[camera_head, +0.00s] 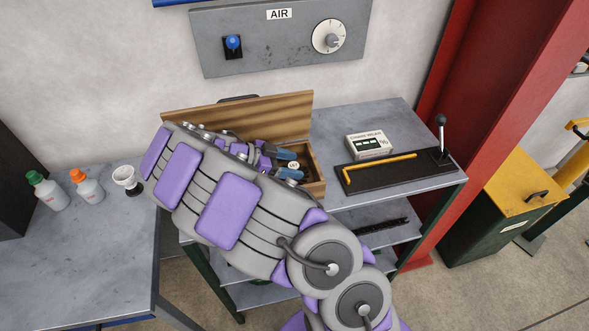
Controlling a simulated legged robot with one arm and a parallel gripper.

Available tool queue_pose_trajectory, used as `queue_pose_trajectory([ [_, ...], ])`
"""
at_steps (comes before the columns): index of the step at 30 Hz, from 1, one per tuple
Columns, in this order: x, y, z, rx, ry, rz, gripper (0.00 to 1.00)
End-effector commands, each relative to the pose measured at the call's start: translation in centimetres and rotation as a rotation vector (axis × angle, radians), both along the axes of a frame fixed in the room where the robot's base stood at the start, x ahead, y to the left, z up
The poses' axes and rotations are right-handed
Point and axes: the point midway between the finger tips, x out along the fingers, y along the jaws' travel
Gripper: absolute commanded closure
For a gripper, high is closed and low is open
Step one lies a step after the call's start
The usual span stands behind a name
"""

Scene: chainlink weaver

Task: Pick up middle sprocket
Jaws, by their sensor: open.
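My gripper (289,165) is over the open wooden box (318,173), its blue-tipped fingers apart. A small round pale piece with dark markings (293,166) shows between the fingertips, at the right part of the box. It may be a sprocket, but it is too small to be sure, and I cannot tell whether the fingers touch it. My grey and purple arm hides the rest of the box's inside, so no other sprockets can be made out.
The box's raised lid (290,108) stands behind my gripper. To the right, a black tray (390,172) holds a yellow bent bar (380,165) and an upright lever (441,135). A small labelled box (368,145) stands behind.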

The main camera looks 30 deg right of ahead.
Motion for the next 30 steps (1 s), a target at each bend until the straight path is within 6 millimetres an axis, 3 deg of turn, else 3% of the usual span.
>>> queue_pose_trajectory([
  [2, 0.03, 0.11, -0.05, 0.000, 0.000, 0.001, 0.35],
  [22, 0.04, 0.02, -0.09, 0.001, 0.001, 0.000, 1.00],
  [30, 0.05, 0.03, -0.08, 0.000, 0.001, 0.000, 1.00],
])
